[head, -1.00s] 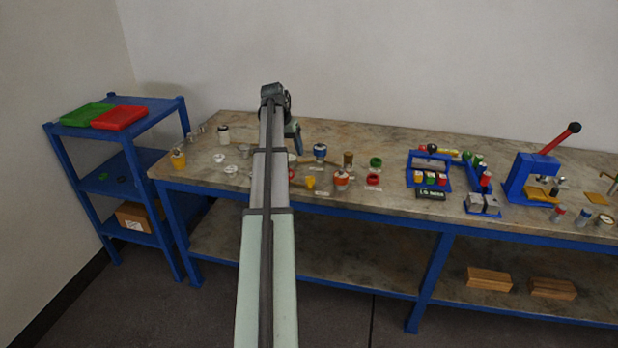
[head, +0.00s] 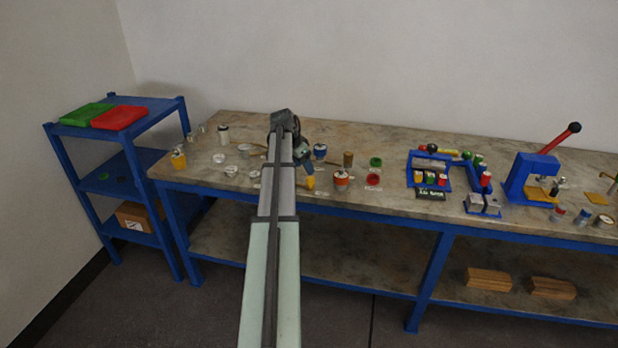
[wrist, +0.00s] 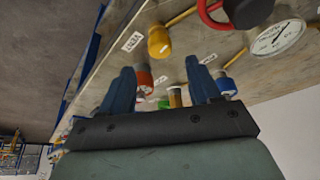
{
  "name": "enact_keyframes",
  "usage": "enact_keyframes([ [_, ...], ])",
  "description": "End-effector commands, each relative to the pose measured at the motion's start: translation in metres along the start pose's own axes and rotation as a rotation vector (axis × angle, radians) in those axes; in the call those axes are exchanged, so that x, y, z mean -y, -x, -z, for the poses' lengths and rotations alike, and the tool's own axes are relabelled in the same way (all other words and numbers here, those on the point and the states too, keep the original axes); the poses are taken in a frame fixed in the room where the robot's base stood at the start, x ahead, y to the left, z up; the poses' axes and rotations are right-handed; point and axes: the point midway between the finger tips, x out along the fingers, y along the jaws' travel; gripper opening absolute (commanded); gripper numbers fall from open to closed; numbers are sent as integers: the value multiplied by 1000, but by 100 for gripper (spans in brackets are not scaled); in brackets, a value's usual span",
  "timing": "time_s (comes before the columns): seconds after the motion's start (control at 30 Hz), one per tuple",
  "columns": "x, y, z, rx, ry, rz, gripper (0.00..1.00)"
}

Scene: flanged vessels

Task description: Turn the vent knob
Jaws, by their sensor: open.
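A yellow knob (wrist: 158,42) shows in the wrist view, right beside a white label reading VENT (wrist: 132,41). It sits just beyond my fingertips, between their lines and nearer the left finger. In the head view a yellow knob (head: 310,183) is at the front of the bench, just below my gripper (head: 307,170). In the wrist view my gripper (wrist: 160,66) is open, with its two blue fingers apart and nothing between them. I cannot tell whether a finger touches the knob.
In the wrist view a round gauge (wrist: 280,37) and a red ring handle (wrist: 216,12) lie at upper right. An orange-and-white vessel (head: 341,180) stands right of my gripper. A blue-topped vessel (head: 320,151) is behind it. White pieces (head: 231,170) lie to the left.

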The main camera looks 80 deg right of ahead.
Motion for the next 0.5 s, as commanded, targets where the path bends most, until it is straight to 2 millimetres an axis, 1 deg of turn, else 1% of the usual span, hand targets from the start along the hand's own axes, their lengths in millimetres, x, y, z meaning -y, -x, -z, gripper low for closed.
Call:
enact_keyframes([
  [0.03,0,-11,0,1,1,-1,62],
  [0.2,0,-38,0,1,1,-1,62],
  [0.33,0,-54,0,1,1,-1,62],
  [0.5,0,-66,0,1,1,0,62],
])
